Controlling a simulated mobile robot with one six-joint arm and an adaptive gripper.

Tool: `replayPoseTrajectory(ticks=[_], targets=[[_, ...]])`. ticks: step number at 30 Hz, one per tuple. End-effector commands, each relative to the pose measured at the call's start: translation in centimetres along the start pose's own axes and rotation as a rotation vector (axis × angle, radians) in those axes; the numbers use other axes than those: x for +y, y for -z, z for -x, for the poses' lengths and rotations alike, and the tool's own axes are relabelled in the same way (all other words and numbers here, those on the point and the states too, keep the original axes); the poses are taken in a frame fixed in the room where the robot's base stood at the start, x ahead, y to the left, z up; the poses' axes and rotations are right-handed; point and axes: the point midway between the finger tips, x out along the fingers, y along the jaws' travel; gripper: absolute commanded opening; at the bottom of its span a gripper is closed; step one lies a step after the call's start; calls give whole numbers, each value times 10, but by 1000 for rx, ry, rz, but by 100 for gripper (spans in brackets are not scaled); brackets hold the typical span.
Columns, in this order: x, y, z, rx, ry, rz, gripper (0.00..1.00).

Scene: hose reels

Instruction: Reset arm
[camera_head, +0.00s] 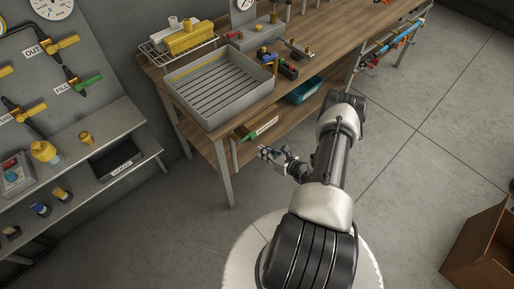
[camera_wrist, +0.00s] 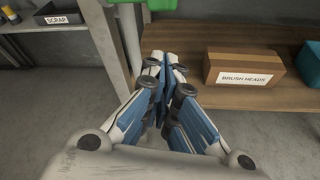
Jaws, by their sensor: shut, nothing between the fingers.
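My arm reaches out from my white base in the head view. My gripper (camera_head: 264,152) is at its end, in front of the wooden workbench (camera_head: 330,28) and near one of its legs. In the wrist view my gripper (camera_wrist: 164,62) shows its blue and white fingers pressed together, with nothing between them. The fingertips point toward the bench's lower shelf (camera_wrist: 285,97) and touch nothing that I can see.
A box labelled brush heads (camera_wrist: 243,79) stands on the lower shelf, right of my fingers. A grey tray (camera_head: 220,112) sits on the bench. A valve panel (camera_head: 95,85) stands left, a brown box (camera_head: 481,250) lower right. The floor between is clear.

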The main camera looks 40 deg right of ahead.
Motion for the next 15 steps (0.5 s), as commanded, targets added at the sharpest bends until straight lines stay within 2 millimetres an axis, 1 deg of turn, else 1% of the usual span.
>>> replayPoseTrajectory(ticks=[1,3,6,10,15], targets=[[1,-2,15,0,6,-5,0],[2,-1,29,2,5,-6,0],[5,1,44,2,2,-5,0],[6,2,56,3,1,-3,0],[7,4,61,4,-1,-2,0]])
